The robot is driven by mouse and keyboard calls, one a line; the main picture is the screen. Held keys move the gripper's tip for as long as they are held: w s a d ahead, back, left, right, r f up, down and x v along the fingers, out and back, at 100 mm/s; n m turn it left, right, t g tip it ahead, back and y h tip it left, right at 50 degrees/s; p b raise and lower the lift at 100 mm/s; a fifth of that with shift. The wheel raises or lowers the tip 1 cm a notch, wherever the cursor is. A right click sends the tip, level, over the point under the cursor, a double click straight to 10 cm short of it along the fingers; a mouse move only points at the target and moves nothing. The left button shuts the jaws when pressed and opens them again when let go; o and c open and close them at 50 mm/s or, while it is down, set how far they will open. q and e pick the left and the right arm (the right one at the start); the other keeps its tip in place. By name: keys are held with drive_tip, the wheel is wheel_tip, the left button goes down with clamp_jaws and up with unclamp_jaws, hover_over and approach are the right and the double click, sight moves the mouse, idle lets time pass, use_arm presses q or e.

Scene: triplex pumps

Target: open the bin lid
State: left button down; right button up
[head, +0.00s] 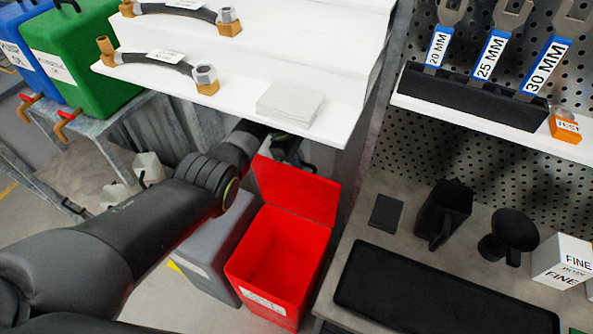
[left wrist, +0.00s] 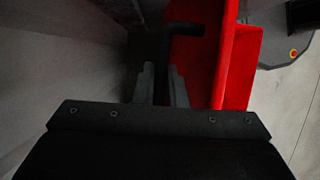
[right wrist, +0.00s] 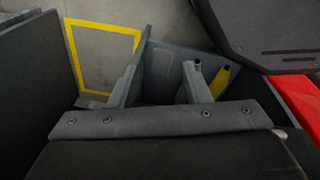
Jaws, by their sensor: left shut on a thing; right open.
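The red bin (head: 285,255) stands open below the white shelves, and its inside looks empty. Its red lid (head: 297,190) stands up along the far edge, leaning back. My left gripper (head: 290,148) is at the lid's top, partly hidden by the shelf and my arm. In the left wrist view, its fingers (left wrist: 162,88) are shut on a dark bent handle (left wrist: 185,29) that reaches to the red lid (left wrist: 238,65). My right gripper (right wrist: 162,80) is open and empty in the right wrist view; the head view does not show it. A red surface (right wrist: 298,100) shows at that view's right edge.
A grey bin (head: 212,245) stands left of the red one. A white shelf (head: 330,118) with papers and hoses overhangs the lid. A workbench (head: 345,240) with a black mat (head: 440,295), dark holders and a box is at right.

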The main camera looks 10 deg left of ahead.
use_arm(q)
drive_tip(key=shift+w+d+b, duration=0.2)
drive_tip(key=shift+w+b, duration=0.35)
drive_tip(key=shift+w, duration=0.15)
drive_tip(key=c, duration=1.5)
unclamp_jaws()
drive_tip(key=p+v, duration=0.1)
drive_tip(key=v, duration=0.6)
drive_tip(key=shift+r, duration=0.2)
drive_tip(key=shift+a, duration=0.1)
